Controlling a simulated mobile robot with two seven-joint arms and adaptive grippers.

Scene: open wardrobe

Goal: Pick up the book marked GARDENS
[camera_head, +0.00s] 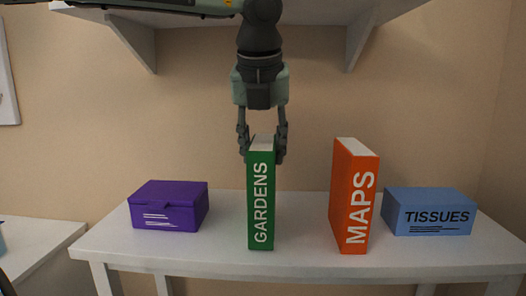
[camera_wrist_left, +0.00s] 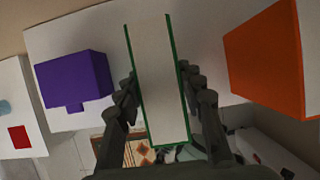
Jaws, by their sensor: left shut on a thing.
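The green book marked GARDENS (camera_head: 260,205) stands upright on the white table, between a purple box and an orange book. My left gripper (camera_head: 262,150) points down over its top, with one finger on each side of the book. It is shut on the book's upper part. In the left wrist view the book's pale page edge and green covers (camera_wrist_left: 158,80) lie between the fingers (camera_wrist_left: 160,95). The book's bottom appears to be at the tabletop; I cannot tell if there is a gap. My right gripper is in neither view.
The purple box (camera_head: 168,207) is at the left on the white table (camera_head: 300,262). The orange MAPS book (camera_head: 352,200) stands to the right, with the blue TISSUES box (camera_head: 430,212) beyond it. A shelf with brackets (camera_head: 365,30) hangs above, close to my arm.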

